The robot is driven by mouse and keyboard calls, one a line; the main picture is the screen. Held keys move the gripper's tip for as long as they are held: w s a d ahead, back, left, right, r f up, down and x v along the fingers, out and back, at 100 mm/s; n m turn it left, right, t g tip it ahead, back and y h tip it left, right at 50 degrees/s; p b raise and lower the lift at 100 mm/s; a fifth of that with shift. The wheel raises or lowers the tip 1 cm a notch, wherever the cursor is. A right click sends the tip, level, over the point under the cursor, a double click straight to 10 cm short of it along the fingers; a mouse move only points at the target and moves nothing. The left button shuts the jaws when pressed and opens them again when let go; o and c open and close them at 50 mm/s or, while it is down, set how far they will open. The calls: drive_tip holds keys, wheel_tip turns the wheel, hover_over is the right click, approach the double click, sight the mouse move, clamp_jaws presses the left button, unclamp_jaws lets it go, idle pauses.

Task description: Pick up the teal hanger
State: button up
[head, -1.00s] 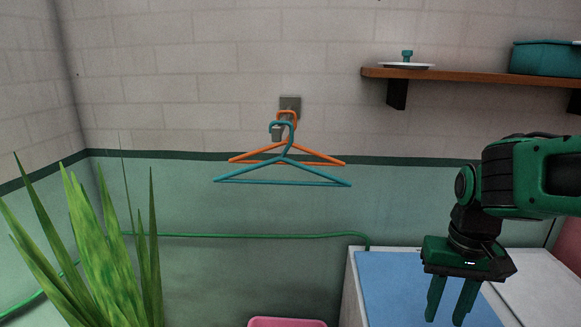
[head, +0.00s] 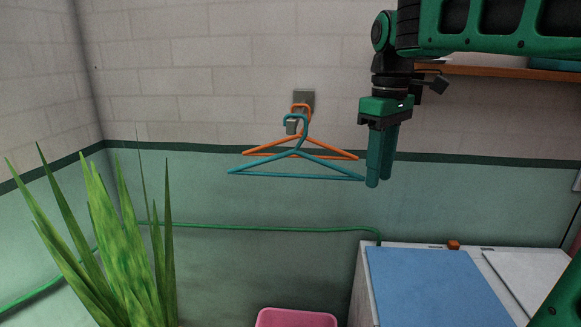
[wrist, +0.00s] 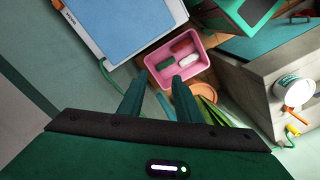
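The teal hanger (head: 297,174) hangs from a grey wall hook (head: 304,97) in the head view, in front of an orange hanger (head: 335,151) on the same hook. My gripper (head: 375,182) points down just right of the teal hanger's right end in the picture. Whether they touch, and the depth gap, I cannot tell. In the wrist view my gripper (wrist: 157,80) has its two fingers apart with nothing between them. The hangers do not show in the wrist view.
A plant (head: 120,240) stands at left. A green hose (head: 250,229) runs along the wall. A blue mat (head: 430,285) lies on a cabinet at lower right. A pink bin (wrist: 152,62) on the floor holds several blocks. A wooden shelf (head: 490,71) is behind my arm.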

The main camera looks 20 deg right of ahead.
drive_tip(key=w+a+r+n, duration=0.2)
drive_tip(key=a+r, duration=0.1)
drive_tip(key=w+a+r+n, duration=0.2)
drive_tip(key=a+r+n, duration=0.1)
drive_tip(key=a+r, duration=0.1)
drive_tip(key=w+a+r+n, duration=0.3)
drive_tip(key=shift+a+r, duration=0.15)
hover_over(323, 160)
drive_tip(key=f, duration=0.5)
drive_tip(key=shift+w+a, duration=0.15)
drive_tip(key=shift+w, duration=0.25)
drive_tip(key=shift+s+d+f, duration=0.15)
drive_tip(key=shift+f, duration=1.15)
drive_tip(key=shift+s+d+f, duration=0.1)
drive_tip(key=shift+f, duration=1.2)
clamp_jaws()
